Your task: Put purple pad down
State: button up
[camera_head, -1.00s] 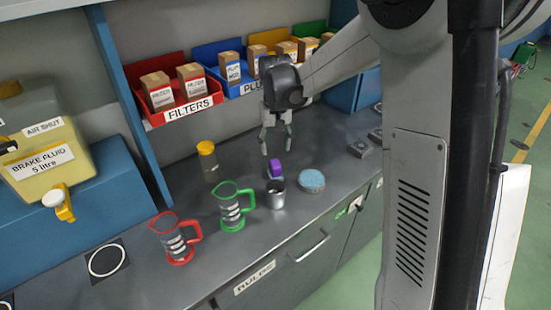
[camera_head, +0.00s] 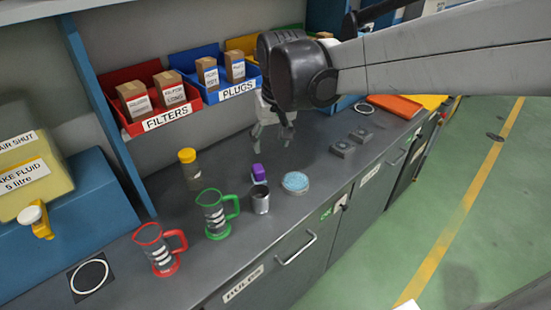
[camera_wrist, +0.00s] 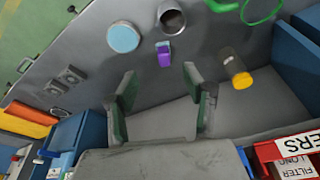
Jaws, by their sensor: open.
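The purple pad (camera_head: 258,171) stands on the grey bench top, just behind and left of a metal cup. It also shows in the wrist view (camera_wrist: 164,58), ahead of my fingertips and apart from them. A paler part shows at one end of it. My gripper (camera_head: 271,133) is open and empty above the bench, behind the pad. In the wrist view the two green-faced fingers of my gripper (camera_wrist: 160,82) stand well apart with nothing between them.
Near the pad are the metal cup (camera_head: 260,199), a round blue-topped pad (camera_head: 295,182), a green jug (camera_head: 214,214) and a yellow-lidded jar (camera_head: 188,168). A red jug (camera_head: 157,249) stands further left. Labelled bins (camera_head: 150,100) line the back. Bench right of the round pad is partly clear.

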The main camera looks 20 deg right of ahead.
jog(key=s+t, duration=0.4)
jog(key=s, duration=1.2)
jog(key=shift+f, duration=0.35)
jog(key=shift+s, duration=0.1)
notch_tip(320, 180, down, 4)
jog(key=b, duration=0.3)
jog(key=shift+r+b, duration=0.2)
jog(key=shift+b, duration=0.1)
